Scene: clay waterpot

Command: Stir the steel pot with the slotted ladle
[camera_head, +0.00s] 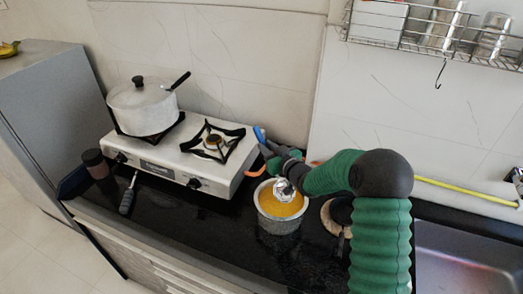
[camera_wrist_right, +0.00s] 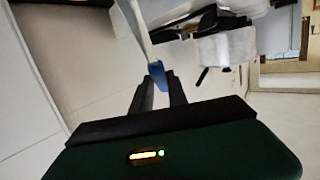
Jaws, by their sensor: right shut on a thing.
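The steel pot (camera_head: 266,222) stands on the black counter in front of the stove's right end, with yellow contents inside. My right gripper (camera_head: 270,152) is above and behind the pot and shut on the slotted ladle (camera_head: 284,190). The ladle's blue handle end (camera_head: 260,134) sticks up past the fingers, and its shiny head is over the pot's yellow contents. I cannot tell how deep the head sits. In the right wrist view, the fingers (camera_wrist_right: 157,88) close on the blue part of the ladle (camera_wrist_right: 157,70). My left gripper is not in view.
A white stove (camera_head: 185,160) holds a lidded pot (camera_head: 142,112) on its left burner; the right burner is bare. A brown cup (camera_head: 95,163) and a dark-handled utensil (camera_head: 127,200) are at left. A sink (camera_head: 460,270) is at right, below a wire rack (camera_head: 430,40).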

